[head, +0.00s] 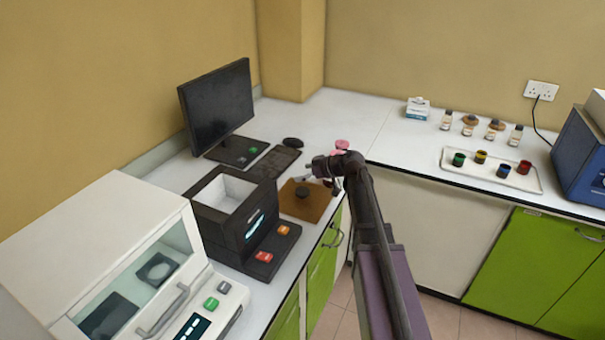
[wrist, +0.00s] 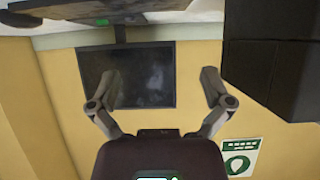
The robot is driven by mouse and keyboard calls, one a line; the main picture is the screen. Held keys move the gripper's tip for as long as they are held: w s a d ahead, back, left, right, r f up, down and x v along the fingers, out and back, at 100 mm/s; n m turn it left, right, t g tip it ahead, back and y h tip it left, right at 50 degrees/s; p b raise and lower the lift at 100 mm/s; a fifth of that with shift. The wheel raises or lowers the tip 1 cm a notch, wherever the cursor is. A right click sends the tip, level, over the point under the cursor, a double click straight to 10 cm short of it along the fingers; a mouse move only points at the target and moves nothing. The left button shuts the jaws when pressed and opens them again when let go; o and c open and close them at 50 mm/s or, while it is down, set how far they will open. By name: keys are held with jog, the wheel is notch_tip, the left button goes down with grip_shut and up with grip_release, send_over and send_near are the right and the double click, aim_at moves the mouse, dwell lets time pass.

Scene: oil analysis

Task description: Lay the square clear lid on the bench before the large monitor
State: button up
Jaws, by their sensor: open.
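A square, brownish, see-through plate with a dark round knob, apparently the lid (head: 318,208), lies at the bench's front edge in the head view, right of the black open-topped box (head: 222,225). I cannot tell whether it lies fully flat. The large monitor (head: 217,105) stands behind, near the wall; it also shows upside down in the wrist view (wrist: 140,75). My gripper (head: 312,178) is just above and beside the plate in the head view. In the wrist view my gripper (wrist: 162,82) has its fingers wide apart with nothing between them.
A white instrument (head: 110,250) stands front left. The right bench holds a tray (head: 491,170) of coloured jars.

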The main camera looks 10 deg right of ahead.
jog(key=shift+r, duration=0.15)
jog(key=shift+r+p, duration=0.6)
jog(key=shift+p, duration=0.15)
jog(key=p+v, duration=0.5)
jog(key=v, duration=0.7)
jog(key=shift+f, duration=0.2)
jog(key=s+a+f+m+g+h, duration=0.2)
jog(key=s+f+m+h, duration=0.1)
jog(key=s, duration=0.4)
jog(key=s+a+f+m+g+h, duration=0.2)
jog(key=s+f+m+h, duration=0.1)
jog(key=s, duration=0.4)
jog(key=s+a+f+m+g+h, duration=0.3)
jog(key=s+m, duration=0.1)
jog(key=s, duration=0.4)
jog(key=shift+f+m+h, duration=0.35)
jog(key=shift+m+h, duration=0.05)
